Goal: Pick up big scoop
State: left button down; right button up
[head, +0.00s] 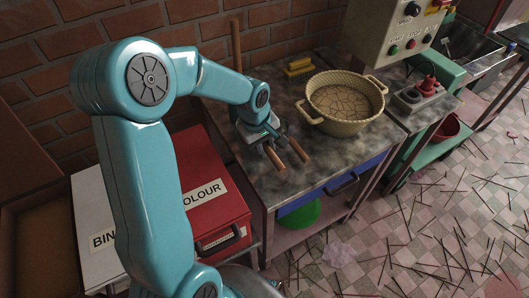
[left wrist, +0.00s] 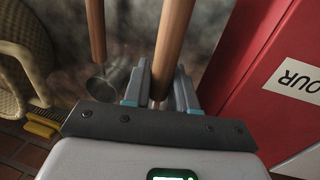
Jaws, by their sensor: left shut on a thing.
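My left gripper (head: 266,140) is low over the left part of the worktop. In the left wrist view its two fingers (left wrist: 161,78) are closed around the wooden handle of the big scoop (left wrist: 174,38). That handle also shows in the head view (head: 273,158), pointing to the front of the worktop. The scoop's head is hidden behind the gripper, so I cannot tell whether it touches the worktop. A second scoop (left wrist: 97,32) with a wooden handle and a round metal bowl lies beside it, toward the basket; its handle also shows in the head view (head: 299,151). My right gripper is not in view.
A cream two-handled basket (head: 345,126) stands right of the scoops on the stone worktop (head: 352,160). A red box labelled COLOUR (head: 214,205) stands close on the left. A tall wooden stick (head: 236,48) rises behind the gripper.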

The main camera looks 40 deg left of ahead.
aim_at(266, 143)
pick_arm(q)
notch_tip(266, 143, up, 16)
jog(key=shift+f+p, duration=0.2)
jog(key=shift+p, duration=0.1)
jog(key=shift+f, duration=0.1)
dwell(0.3)
